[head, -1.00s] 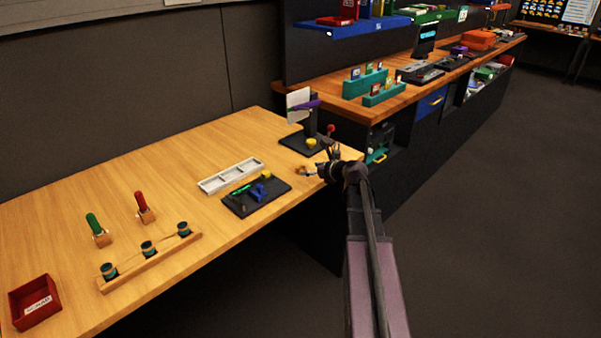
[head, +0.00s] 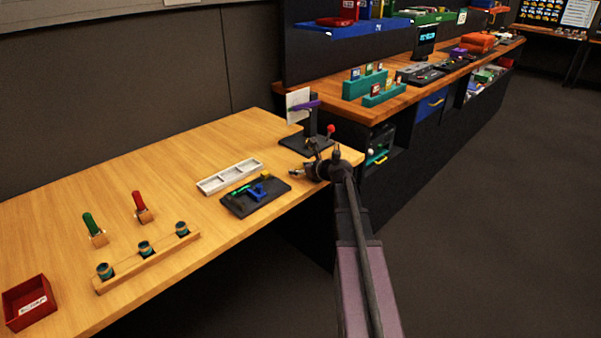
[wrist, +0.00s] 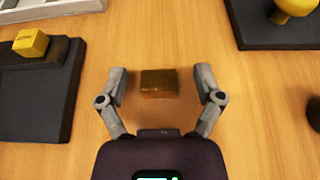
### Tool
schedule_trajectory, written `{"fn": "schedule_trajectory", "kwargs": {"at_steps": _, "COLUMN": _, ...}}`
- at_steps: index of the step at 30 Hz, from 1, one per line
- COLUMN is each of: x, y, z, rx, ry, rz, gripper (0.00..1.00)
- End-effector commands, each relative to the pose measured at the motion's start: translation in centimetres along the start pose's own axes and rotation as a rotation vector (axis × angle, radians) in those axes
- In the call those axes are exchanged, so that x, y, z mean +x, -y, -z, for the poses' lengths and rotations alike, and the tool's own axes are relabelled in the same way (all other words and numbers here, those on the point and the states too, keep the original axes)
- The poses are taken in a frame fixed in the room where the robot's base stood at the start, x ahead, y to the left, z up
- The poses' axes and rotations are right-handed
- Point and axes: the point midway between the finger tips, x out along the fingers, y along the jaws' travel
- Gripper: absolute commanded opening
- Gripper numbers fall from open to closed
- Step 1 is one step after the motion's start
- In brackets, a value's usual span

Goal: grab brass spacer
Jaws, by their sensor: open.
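The brass spacer (wrist: 159,83) is a small brownish-gold block lying on the wooden table in the wrist view. My gripper (wrist: 161,86) is open, with one finger on each side of the block and a visible gap to both. I cannot tell how high the fingertips are above the table. In the head view my gripper (head: 296,170) is over the table's right end, and the spacer cannot be made out there.
A black tray (head: 240,208) with blue, green and yellow parts lies left of my gripper. A white divided tray (head: 230,176) is behind it. A black base (head: 292,142) with an upright stands beyond my gripper. The table's front edge is close by.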

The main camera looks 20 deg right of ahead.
Motion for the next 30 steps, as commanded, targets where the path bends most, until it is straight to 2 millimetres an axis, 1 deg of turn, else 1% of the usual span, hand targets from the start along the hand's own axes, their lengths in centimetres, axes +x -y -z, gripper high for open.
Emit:
{"fn": "schedule_trajectory", "kwargs": {"at_steps": 15, "x": -0.01, "y": -0.05, "z": -0.02, "rx": 0.000, "ry": 0.000, "rz": -0.001, "gripper": 0.85}}
{"fn": "schedule_trajectory", "kwargs": {"at_steps": 17, "x": -0.02, "y": -0.04, "z": -0.02, "rx": 0.000, "ry": 0.000, "rz": -0.001, "gripper": 0.67}}
{"fn": "schedule_trajectory", "kwargs": {"at_steps": 18, "x": -0.02, "y": -0.04, "z": -0.02, "rx": 0.000, "ry": 0.000, "rz": -0.001, "gripper": 0.55}}
{"fn": "schedule_trajectory", "kwargs": {"at_steps": 20, "x": -0.02, "y": -0.04, "z": -0.02, "rx": 0.000, "ry": 0.000, "rz": -0.001, "gripper": 0.38}}
{"fn": "schedule_trajectory", "kwargs": {"at_steps": 21, "x": -0.02, "y": -0.05, "z": -0.02, "rx": 0.000, "ry": 0.000, "rz": -0.001, "gripper": 0.26}}
{"fn": "schedule_trajectory", "kwargs": {"at_steps": 24, "x": -0.01, "y": -0.04, "z": -0.02, "rx": 0.000, "ry": 0.000, "rz": -0.001, "gripper": 0.00}}
{"fn": "schedule_trajectory", "kwargs": {"at_steps": 30, "x": -0.01, "y": -0.03, "z": -0.02, "rx": 0.000, "ry": 0.000, "rz": -0.001, "gripper": 0.00}}
